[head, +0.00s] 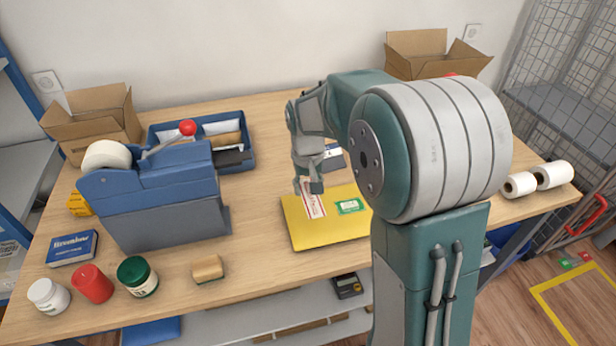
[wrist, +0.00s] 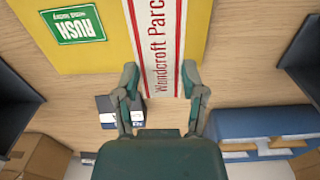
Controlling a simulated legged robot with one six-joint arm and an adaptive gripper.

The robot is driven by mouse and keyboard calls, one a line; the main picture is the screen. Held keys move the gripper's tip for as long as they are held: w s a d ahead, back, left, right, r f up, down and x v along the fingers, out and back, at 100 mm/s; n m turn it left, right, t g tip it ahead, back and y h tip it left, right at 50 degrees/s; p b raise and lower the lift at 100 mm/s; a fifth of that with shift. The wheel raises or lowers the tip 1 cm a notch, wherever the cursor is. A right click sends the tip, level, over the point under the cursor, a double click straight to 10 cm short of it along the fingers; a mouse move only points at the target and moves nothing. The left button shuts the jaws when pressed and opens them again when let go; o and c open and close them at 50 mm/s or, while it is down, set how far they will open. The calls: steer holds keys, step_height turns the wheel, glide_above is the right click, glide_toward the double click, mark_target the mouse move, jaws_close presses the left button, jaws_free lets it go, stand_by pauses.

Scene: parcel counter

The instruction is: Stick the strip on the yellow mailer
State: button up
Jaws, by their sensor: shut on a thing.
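The yellow mailer (head: 335,231) lies flat on the counter. It also fills the upper left of the wrist view (wrist: 60,28). A green RUSH label (head: 349,206) is on it. The white strip with red edges and red print (head: 314,204) lies across the mailer's far left part. In the wrist view the strip (wrist: 160,45) runs from the top edge down between my fingertips. My gripper (head: 309,187) points down at the mailer's far edge and is shut on the strip's near end in the wrist view (wrist: 160,76). I cannot tell whether the strip touches the mailer.
A blue dispenser (head: 165,220) with a red knob stands left of the mailer. A blue tray (head: 238,133) is behind it. A wooden block (head: 207,268) and several small containers line the front left. White rolls (head: 552,174) lie at right. Bare counter surrounds the mailer's left side.

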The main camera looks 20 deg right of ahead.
steer(key=f, duration=0.1)
steer(key=d+f, duration=0.1)
steer(key=f, duration=0.1)
steer(key=shift+f, duration=0.3)
steer(key=shift+a+f, duration=0.2)
steer(key=shift+f, duration=0.3)
steer(key=shift+a+f, duration=0.15)
steer(key=shift+f, duration=0.3)
steer(key=shift+d, duration=0.15)
steer(key=o, duration=0.8)
steer(key=shift+r, duration=2.8)
